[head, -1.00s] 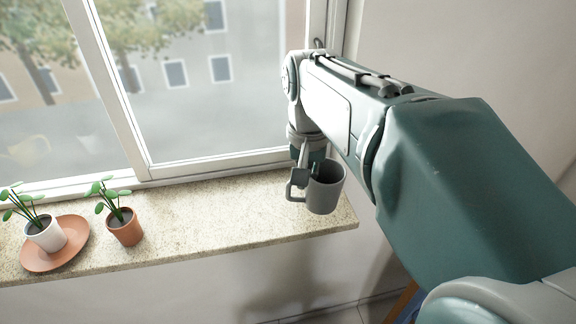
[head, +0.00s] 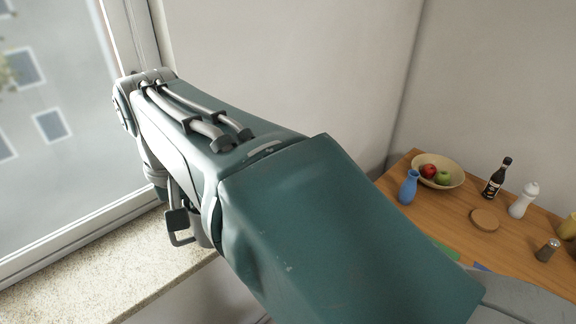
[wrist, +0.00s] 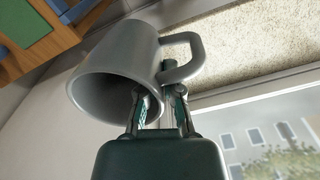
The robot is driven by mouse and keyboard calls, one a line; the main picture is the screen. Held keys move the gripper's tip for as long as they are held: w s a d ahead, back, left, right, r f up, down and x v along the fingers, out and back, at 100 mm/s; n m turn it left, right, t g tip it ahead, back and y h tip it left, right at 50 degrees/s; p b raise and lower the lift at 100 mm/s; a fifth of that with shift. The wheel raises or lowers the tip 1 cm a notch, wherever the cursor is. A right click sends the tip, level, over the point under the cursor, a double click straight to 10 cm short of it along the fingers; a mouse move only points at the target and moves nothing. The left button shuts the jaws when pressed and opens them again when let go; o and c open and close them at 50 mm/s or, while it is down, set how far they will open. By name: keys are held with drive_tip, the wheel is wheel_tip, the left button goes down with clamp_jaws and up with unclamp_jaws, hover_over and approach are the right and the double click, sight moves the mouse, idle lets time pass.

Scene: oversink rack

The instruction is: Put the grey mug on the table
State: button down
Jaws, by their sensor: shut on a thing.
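The grey mug (wrist: 105,62) is large in the wrist view, tilted, with its open mouth toward the camera and its handle at the upper right. My gripper (wrist: 160,103) is shut on its wall near the handle, with one finger inside the mouth and the other outside. In the head view my arm hides most of the mug (head: 202,236); a strip of it shows over the window sill's end. The wooden table (head: 450,215) stands at the right of the head view, well apart from the mug.
On the table are a bowl (head: 452,167) with fruit, a blue vase (head: 408,187), a dark bottle (head: 497,179), a white bottle (head: 523,200), a cork coaster (head: 485,219) and a shaker (head: 547,250). Bare wood shows between them. The stone sill (head: 95,280) lies at left.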

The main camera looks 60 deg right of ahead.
drive_tip(key=s+d+f, duration=0.2)
drive_tip(key=d+f, duration=0.1)
drive_tip(key=d, duration=0.8)
drive_tip(key=s+d+f, duration=0.2)
drive_tip(key=d, duration=0.8)
drive_tip(key=s+d+f, duration=0.2)
drive_tip(key=d+f, duration=0.1)
drive_tip(key=d, duration=0.8)
drive_tip(key=s+d+f, duration=0.5)
drive_tip(key=s, duration=0.6)
drive_tip(key=s+d+f, duration=0.5)
drive_tip(key=s, duration=0.6)
drive_tip(key=s+d+f, duration=0.4)
drive_tip(key=s+d, duration=0.1)
drive_tip(key=s, duration=0.6)
drive_tip(key=d+f, duration=0.3)
drive_tip(key=d, duration=0.1)
drive_tip(key=s+d+f, duration=0.1)
drive_tip(key=d+f, duration=0.2)
drive_tip(key=d, duration=0.1)
drive_tip(key=s+d+f, duration=0.1)
drive_tip(key=d+f, duration=0.3)
drive_tip(key=d, duration=0.1)
drive_tip(key=shift+s, duration=0.25)
drive_tip(key=shift+f, duration=1.6)
